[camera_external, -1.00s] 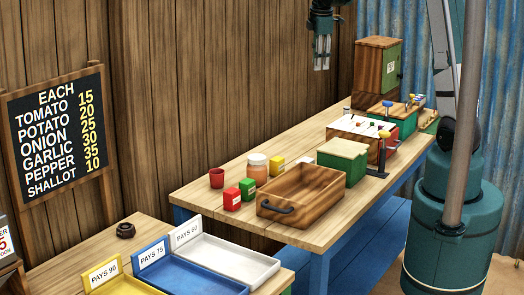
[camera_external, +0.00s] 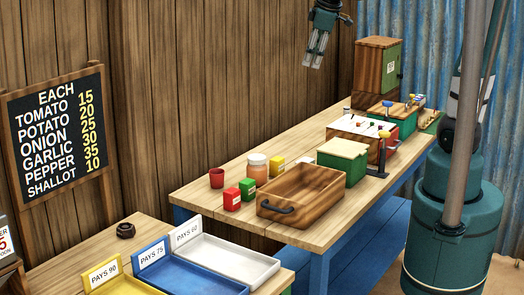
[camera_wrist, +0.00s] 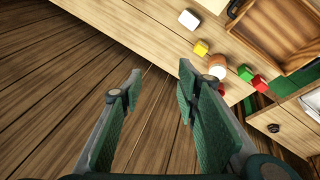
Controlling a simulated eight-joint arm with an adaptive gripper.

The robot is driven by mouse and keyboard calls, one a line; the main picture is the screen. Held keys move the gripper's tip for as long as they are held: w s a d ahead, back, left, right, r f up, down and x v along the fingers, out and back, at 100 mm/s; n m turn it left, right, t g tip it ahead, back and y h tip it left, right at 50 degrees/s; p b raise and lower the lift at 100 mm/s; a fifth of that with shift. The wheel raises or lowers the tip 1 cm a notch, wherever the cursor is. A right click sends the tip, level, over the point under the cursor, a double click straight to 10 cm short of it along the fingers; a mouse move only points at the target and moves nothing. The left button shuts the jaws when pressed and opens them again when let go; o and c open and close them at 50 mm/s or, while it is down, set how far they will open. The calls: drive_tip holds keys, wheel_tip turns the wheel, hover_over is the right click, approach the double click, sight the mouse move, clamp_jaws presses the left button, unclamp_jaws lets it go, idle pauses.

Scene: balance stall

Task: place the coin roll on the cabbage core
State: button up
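I cannot make out a coin roll or a cabbage core for certain in either view. My gripper (camera_external: 314,62) hangs high at the top of the external view, above and behind the long table, clear of everything. In the wrist view my gripper (camera_wrist: 160,72) has its two green fingers well apart with nothing between them, only wooden planks beyond. A small dark ring-shaped thing (camera_external: 125,230) lies on the front table; it also shows in the wrist view (camera_wrist: 273,128). The wooden box (camera_external: 298,190) with a dark handle stands on the long table; its inside is partly hidden.
A red cup (camera_external: 216,178), a jar (camera_external: 257,168), red (camera_external: 232,200), green (camera_external: 247,187) and yellow (camera_external: 277,165) boxes stand by the wooden box. A green box (camera_external: 342,165) and a cabinet (camera_external: 374,75) stand farther back. Trays, one white (camera_external: 240,262), sit in front.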

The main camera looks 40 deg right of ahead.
drive_tip(key=s+a+f+m+t+y, duration=0.1)
drive_tip(key=s+a+f+m, duration=0.1)
drive_tip(key=s+a, duration=0.7)
drive_tip(key=s+a+f+m+t, duration=0.2)
drive_tip(key=s+a+f+m, duration=0.1)
drive_tip(key=s+a, duration=0.6)
drive_tip(key=shift+s+a+y, duration=0.25)
drive_tip(key=shift+a+y, duration=0.15)
drive_tip(key=shift+a, duration=0.15)
